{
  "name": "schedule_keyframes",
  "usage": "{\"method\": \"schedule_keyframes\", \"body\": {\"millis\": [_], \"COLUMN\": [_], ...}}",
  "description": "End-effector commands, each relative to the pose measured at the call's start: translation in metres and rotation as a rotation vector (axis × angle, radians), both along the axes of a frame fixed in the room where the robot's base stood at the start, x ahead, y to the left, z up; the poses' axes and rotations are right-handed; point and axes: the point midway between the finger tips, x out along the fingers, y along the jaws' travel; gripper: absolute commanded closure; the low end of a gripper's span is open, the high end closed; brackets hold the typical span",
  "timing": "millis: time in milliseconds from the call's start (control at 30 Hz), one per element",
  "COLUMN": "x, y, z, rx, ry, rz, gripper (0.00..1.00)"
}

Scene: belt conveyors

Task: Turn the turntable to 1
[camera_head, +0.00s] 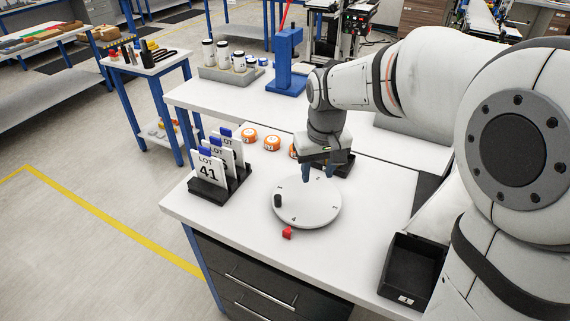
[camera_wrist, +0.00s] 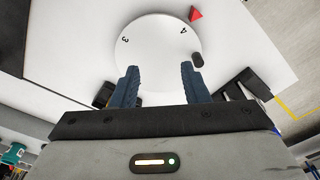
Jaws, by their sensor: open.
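The turntable (camera_head: 307,207) is a round white disc on the white bench, with dark numerals near its rim. A black upright knob (camera_head: 277,201) stands near its left rim. A red pointer (camera_head: 287,233) lies on the bench just off the near rim, closest to the numeral 4. My gripper (camera_head: 318,174) is open and empty above the far part of the disc, apart from the knob. In the wrist view the disc (camera_wrist: 150,45) lies beyond my fingertips (camera_wrist: 159,67), with 3 and 4 readable, the knob (camera_wrist: 197,60) at right and the pointer (camera_wrist: 196,13) above.
A black rack with LOT cards (camera_head: 208,172) stands left of the disc. Orange-rimmed discs (camera_head: 272,143) lie behind it. A black bin (camera_head: 414,268) is at the right. A blue stand (camera_head: 288,65) is further back. The bench front is clear.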

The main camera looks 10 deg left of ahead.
Motion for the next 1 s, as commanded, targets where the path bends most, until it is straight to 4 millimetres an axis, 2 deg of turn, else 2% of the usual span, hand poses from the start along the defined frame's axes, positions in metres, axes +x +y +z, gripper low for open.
{"method": "schedule_keyframes", "body": {"millis": [33,100,200,333,533,800,1000], "x": [0.012,0.024,0.035,0.041,0.043,0.043,0.043], "y": [0.022,0.045,0.073,0.094,0.101,0.1,0.101], "z": [-0.018,-0.034,-0.053,-0.068,-0.085,-0.128,-0.147], "rx": [-0.009,-0.017,-0.027,-0.036,-0.04,-0.04,-0.039], "ry": [0.023,0.044,0.065,0.081,0.089,0.089,0.087], "rz": [0.039,0.08,0.125,0.16,0.172,0.172,0.172], "gripper": [0.59,0.59,0.59,0.59,0.59,0.59,0.59]}}
